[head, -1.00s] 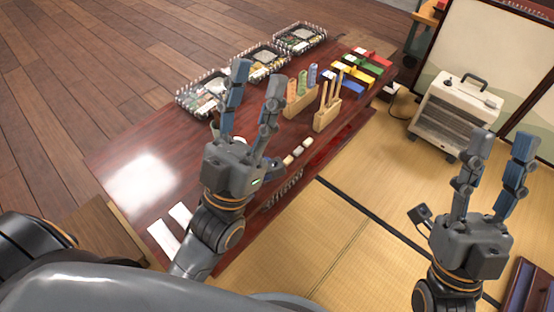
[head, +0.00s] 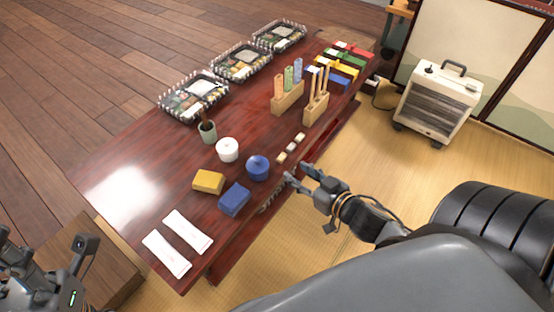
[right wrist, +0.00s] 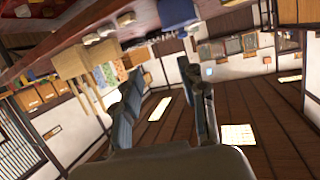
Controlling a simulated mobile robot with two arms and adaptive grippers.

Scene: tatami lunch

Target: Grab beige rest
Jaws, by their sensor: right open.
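Several small pale rests lie in a row near the table's right edge: a beige one (head: 282,158) nearest me, another (head: 291,147) in the middle and a third (head: 300,137) farthest. Their exact shades are hard to tell apart. They also show as small pale blocks (right wrist: 91,39) in the right wrist view. My right gripper (head: 298,174) is open and empty beside the table's edge, just right of and nearer than the rests, not touching them. My left gripper (head: 45,272) is at the lower left, partly cut off, its opening unclear.
The dark red table (head: 125,150) also holds a blue lidded pot (head: 257,168), a white pot (head: 227,149), a blue block (head: 235,199), a yellow block (head: 208,182) and wooden holders (head: 316,108). A heater (head: 438,100) stands on the tatami at right.

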